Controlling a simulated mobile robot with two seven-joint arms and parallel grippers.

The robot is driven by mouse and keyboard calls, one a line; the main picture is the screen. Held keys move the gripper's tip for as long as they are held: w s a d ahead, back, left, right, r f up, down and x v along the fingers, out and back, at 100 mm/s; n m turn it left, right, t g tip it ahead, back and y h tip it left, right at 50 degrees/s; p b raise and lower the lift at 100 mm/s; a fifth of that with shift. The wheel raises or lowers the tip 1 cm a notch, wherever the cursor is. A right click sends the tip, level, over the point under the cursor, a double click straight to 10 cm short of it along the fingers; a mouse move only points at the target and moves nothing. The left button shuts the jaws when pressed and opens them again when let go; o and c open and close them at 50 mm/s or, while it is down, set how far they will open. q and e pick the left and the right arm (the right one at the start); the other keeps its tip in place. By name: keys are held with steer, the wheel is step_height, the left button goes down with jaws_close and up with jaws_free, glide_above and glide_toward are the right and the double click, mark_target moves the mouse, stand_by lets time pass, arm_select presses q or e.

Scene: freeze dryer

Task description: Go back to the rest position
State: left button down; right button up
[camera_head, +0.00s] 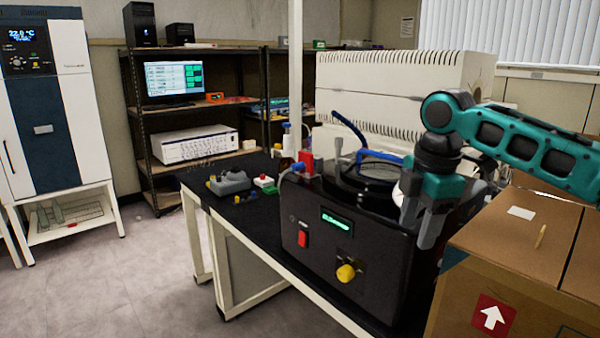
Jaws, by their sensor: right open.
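My right gripper (421,232) is teal with grey fingers that point down. It is open, with nothing seen between the fingers. It hangs in front of the right part of the black freeze dryer (375,275), close to the cardboard box; I cannot tell whether it touches either. The freeze dryer has a green display, a red switch and a yellow knob on its front. Its top right part is partly hidden behind my right gripper. My left gripper is not in view.
A cardboard box (510,240) stands at the right, under my right arm. A large beige machine (400,90) stands behind the freeze dryer. The black bench (235,215) holds a small grey device (229,182). A shelf rack and a tall cabinet (60,110) stand at the back left. The left floor is clear.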

steer(key=s+a+f+m+t+y, duration=0.1)
steer(key=s+a+f+m+y, duration=0.1)
steer(key=a+f, duration=0.55)
steer(key=s+a+f+m+t+y, duration=0.2)
steer(key=s+a+f+m, duration=0.15)
steer(key=f, duration=0.65)
steer(key=s+a+f+m+t+y, duration=0.1)
steer(key=s+a+f+m+y, duration=0.15)
steer(key=a+f, duration=0.5)
steer(key=s+d+f+m+t+h, duration=0.2)
steer(key=s+d+f+m, duration=0.3)
steer(key=s+d, duration=0.3)
steer(key=s+d+f+m+t+h, duration=0.3)
steer(key=s+d+f, duration=0.3)
steer(key=s+d, duration=0.2)
steer(key=shift+s+d+m, duration=0.15)
steer(key=shift+d+m, duration=0.05)
steer(key=shift+m, duration=0.7)
steer(key=shift+c, duration=1)
steer(key=shift+a, duration=0.1)
